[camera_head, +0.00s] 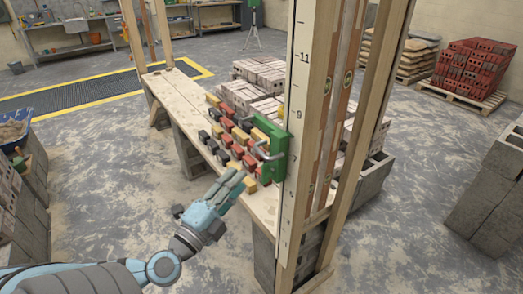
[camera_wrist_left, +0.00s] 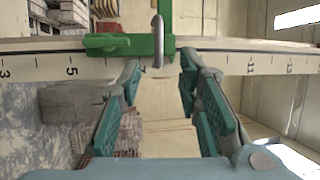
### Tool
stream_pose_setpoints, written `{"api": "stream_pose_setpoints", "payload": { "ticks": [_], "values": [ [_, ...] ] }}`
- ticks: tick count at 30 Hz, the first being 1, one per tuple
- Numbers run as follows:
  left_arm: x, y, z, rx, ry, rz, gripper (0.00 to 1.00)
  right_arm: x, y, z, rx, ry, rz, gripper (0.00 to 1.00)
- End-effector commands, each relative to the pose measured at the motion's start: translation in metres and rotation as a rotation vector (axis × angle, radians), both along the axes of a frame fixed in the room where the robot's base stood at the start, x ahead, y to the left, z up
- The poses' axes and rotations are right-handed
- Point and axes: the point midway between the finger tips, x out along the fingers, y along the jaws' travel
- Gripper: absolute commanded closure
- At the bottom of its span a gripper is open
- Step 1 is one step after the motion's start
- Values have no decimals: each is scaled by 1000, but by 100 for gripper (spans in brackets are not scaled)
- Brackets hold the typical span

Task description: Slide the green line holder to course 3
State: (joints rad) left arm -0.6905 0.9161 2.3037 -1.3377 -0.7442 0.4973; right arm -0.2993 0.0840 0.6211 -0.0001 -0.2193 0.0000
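The green line holder (camera_head: 277,158) sits on the numbered wooden gauge post (camera_head: 297,100), with a grey metal hook or handle sticking out from it. In the head view it is a little below the 9 mark. The left wrist view shows the holder (camera_wrist_left: 112,46) across the post (camera_wrist_left: 235,62), between the 5 and 11 marks, its grey handle (camera_wrist_left: 158,40) pointing toward the camera. My left gripper (camera_head: 240,180) is in front of and below the holder. In the wrist view its fingers (camera_wrist_left: 160,72) are apart, on either side of the handle's line, with nothing gripped. Contact cannot be told.
A wooden plank (camera_head: 185,105) on grey blocks holds several red, black and yellow pieces (camera_head: 230,135) beside the post. Stacked pale blocks (camera_head: 262,75) stand behind. A second wooden upright (camera_head: 375,120) is close right of the post. Floor at front right is clear.

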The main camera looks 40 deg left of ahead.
Motion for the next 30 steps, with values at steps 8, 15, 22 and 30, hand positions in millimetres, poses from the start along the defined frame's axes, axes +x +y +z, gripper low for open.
{"api": "stream_pose_setpoints", "payload": {
  "ticks": [8, 15, 22, 30],
  "values": [
    [78, 10, 18, -5, -3, 7, 68, -1, 1, 19, 1, 1, 0, 60],
    [114, 13, 20, 0, 1, 2, 68, -1, 3, 32, 4, 2, -2, 60],
    [118, 13, 18, 0, 3, 0, 68, -1, 4, 32, 5, 2, -2, 60],
    [118, 13, 18, 0, 3, 0, 97, -1, 4, 32, 6, 3, -2, 60]
  ]
}}
